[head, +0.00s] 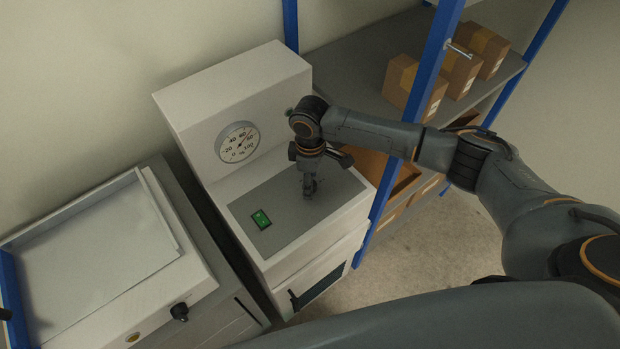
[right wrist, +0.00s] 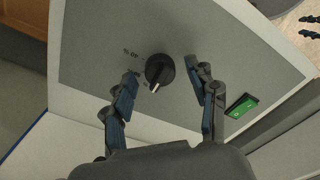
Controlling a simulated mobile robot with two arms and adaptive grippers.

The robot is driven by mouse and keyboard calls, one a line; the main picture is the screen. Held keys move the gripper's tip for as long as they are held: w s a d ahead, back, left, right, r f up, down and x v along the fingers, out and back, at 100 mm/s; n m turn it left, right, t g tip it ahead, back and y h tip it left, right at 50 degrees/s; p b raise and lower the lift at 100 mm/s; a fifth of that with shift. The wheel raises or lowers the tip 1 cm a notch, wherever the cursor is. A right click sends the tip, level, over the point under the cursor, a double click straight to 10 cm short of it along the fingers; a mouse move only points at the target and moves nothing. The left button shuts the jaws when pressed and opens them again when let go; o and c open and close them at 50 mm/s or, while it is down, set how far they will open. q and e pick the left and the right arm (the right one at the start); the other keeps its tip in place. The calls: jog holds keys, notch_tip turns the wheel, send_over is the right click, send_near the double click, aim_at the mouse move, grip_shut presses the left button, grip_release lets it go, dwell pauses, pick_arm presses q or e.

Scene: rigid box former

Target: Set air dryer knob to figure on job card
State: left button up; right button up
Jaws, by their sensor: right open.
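The air dryer (head: 240,90) is a pale cabinet with a round gauge on its upright face and a grey sloping panel (head: 270,205). The black round knob (right wrist: 158,70) shows in the right wrist view, its white pointer mark toward the bottom of the picture. In the head view the gripper hides the knob. No job card is seen.
A green rocker switch (head: 261,219) is on the panel, left of my gripper. The gauge (head: 238,143) has a scale to 100. A blue-post shelf (head: 440,60) with cardboard boxes (head: 400,82) stands close on the right. Another pale machine (head: 190,285) stands at left.

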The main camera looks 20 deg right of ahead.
jog(key=shift+f, duration=0.2)
jog(key=c, duration=1.2)
jog(key=shift+o, duration=0.2)
